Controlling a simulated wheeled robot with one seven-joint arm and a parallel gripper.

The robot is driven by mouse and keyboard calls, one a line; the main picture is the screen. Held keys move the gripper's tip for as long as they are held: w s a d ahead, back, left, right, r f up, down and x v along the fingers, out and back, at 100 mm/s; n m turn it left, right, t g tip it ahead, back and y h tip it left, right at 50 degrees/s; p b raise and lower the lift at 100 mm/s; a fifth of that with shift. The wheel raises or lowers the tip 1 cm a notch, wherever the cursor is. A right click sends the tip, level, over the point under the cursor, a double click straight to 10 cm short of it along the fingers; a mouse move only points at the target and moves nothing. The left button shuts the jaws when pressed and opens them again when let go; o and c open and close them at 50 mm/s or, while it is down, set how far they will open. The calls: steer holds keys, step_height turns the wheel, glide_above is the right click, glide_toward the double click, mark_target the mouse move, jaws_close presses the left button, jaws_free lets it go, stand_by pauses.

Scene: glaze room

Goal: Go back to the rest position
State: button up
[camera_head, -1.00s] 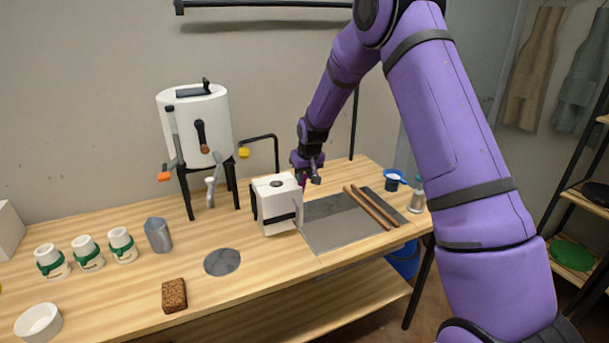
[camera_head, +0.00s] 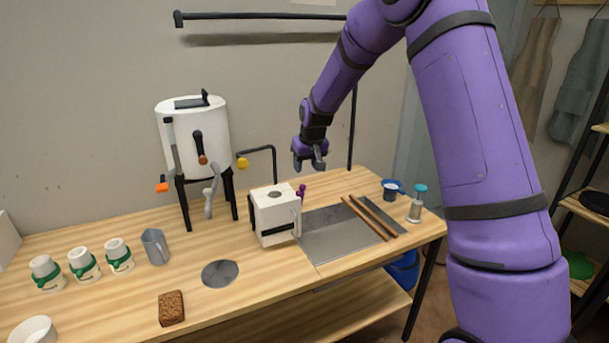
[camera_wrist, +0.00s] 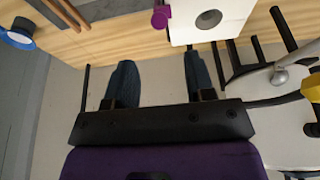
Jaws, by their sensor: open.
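My gripper (camera_head: 309,166) is open and empty. In the head view it hangs in the air above the back of the bench, behind and above the white box-shaped block (camera_head: 275,214). In the wrist view my two dark fingers (camera_wrist: 160,85) stand wide apart with nothing between them. The white block also shows at the top of the wrist view (camera_wrist: 226,22), with a round dark hole in its face and a purple knob (camera_wrist: 160,17) at its side. That knob shows beside the block in the head view (camera_head: 301,191).
A white urn (camera_head: 193,140) on a black stand is left of my gripper, with a black tap pipe (camera_head: 262,151) between. Jars, a grey jug (camera_head: 155,247) and a brown sponge (camera_head: 171,308) occupy the left bench.

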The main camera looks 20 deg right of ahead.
steer(key=shift+s+r, duration=0.25)
steer(key=shift+r, duration=0.4)
steer(key=s+a+r, duration=0.2)
steer(key=s+r, duration=1.5)
steer(key=s, duration=0.4)
steer(key=s+t, duration=0.1)
steer(key=s, duration=2.1)
steer(key=shift+s+a+r, duration=0.35)
steer(key=shift+s+a, duration=0.05)
steer(key=shift+a, duration=0.05)
steer(key=shift+c, duration=0.3)
